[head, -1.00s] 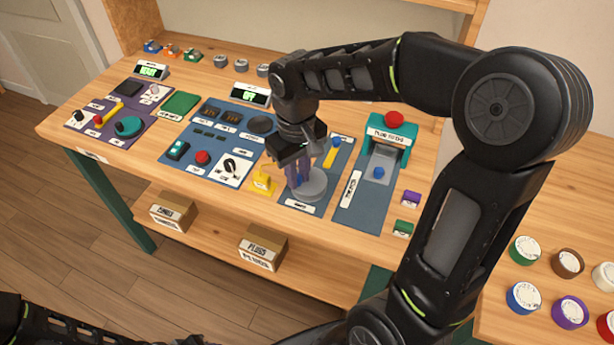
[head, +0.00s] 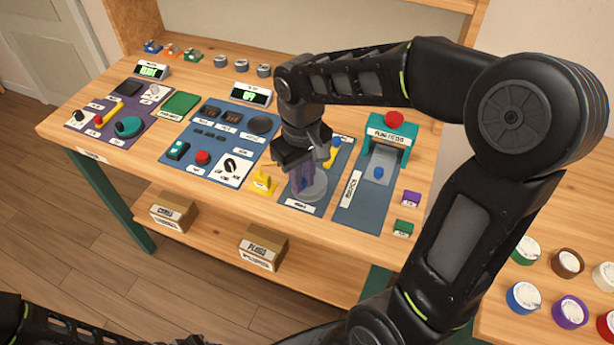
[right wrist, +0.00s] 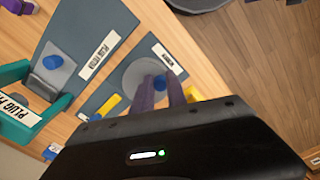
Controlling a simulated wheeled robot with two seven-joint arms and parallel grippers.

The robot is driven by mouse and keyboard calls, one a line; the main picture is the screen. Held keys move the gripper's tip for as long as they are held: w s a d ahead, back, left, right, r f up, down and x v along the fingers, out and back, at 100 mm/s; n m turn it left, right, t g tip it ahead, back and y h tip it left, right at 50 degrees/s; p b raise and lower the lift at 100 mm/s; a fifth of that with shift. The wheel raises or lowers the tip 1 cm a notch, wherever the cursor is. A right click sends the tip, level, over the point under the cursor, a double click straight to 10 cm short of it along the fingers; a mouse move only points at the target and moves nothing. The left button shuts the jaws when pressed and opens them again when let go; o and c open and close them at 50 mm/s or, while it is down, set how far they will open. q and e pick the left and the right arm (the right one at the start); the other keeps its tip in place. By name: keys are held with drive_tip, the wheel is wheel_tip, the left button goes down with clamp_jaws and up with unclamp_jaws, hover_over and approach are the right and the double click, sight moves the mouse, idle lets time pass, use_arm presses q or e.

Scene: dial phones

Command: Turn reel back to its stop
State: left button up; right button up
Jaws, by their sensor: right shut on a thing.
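The reel (head: 315,187) is a grey round disc on a blue-grey panel near the table's front edge. A blue knob (right wrist: 160,83) sits on it in the right wrist view, beside the purple fingers. My right gripper (head: 302,187) points down over the left part of the reel and is shut on the reel's knob. The fingers hide much of that part in the head view. In the right wrist view the fingers (right wrist: 162,92) reach onto the disc (right wrist: 138,72). My left gripper is not clearly seen.
A yellow lever (head: 335,153) stands behind the reel, close to the gripper. A small yellow piece (head: 263,184) is just left of it. A green plug press (head: 390,140) with a red top stands to the right. Control panels (head: 222,145) fill the table's left side.

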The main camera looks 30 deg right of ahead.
sight(306, 189)
drive_tip(key=shift+d, duration=0.15)
drive_tip(key=shift+s+d, duration=0.1)
drive_tip(key=shift+s, duration=0.15)
drive_tip(key=o, duration=0.7)
drive_tip(key=shift+d, duration=0.1)
wheel_tip(306, 189, up, 8)
drive_tip(key=p, duration=0.6)
drive_tip(key=shift+p, duration=0.3)
